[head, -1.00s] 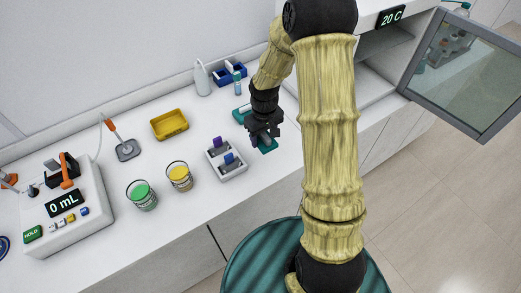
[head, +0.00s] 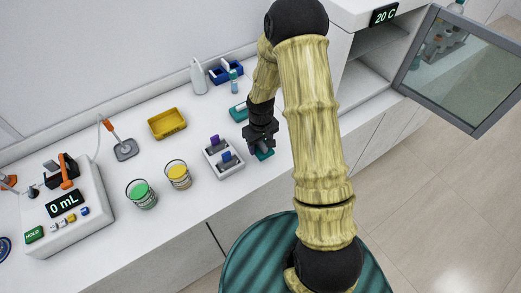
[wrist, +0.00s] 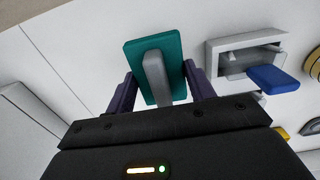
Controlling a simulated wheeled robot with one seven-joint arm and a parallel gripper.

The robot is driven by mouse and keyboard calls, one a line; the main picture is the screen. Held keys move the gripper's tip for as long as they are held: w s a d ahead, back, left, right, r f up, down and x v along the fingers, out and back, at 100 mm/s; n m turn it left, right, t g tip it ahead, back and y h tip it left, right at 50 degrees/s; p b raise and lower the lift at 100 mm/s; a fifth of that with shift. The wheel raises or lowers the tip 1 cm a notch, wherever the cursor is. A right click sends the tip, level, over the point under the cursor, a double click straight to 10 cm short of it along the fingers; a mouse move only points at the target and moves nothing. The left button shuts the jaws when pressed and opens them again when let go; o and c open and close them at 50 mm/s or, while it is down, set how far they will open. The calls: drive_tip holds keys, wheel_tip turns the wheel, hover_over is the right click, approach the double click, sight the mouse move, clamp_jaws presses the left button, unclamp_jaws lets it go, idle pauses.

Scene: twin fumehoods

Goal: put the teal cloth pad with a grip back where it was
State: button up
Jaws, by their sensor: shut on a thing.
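The teal cloth pad (wrist: 178,45) has a grey upright grip (wrist: 156,78). It lies between the fingers of my gripper (wrist: 160,82) in the wrist view, and my gripper is shut on it. In the head view my gripper (head: 261,146) points down at the counter's right part, and only an edge of the pad (head: 265,155) shows under it. I cannot tell whether the pad touches the counter. Another teal piece (head: 238,112) lies just behind my gripper, partly hidden by it.
A white holder (head: 231,172) with a purple and a blue item stands close left of my gripper. Beakers of yellow (head: 179,176) and green (head: 141,194) liquid stand further left. A yellow tray (head: 167,123), white bottle (head: 198,76) and blue rack (head: 226,71) are behind. An open glass door (head: 460,70) is at right.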

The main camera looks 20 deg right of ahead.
sight(260, 151)
wheel_tip(260, 151, down, 4)
drive_tip(key=shift+f+p, duration=0.1)
drive_tip(key=shift+p, duration=0.5)
drive_tip(key=shift+f, duration=0.15)
drive_tip(key=o, duration=0.9)
drive_tip(key=shift+o, duration=0.2)
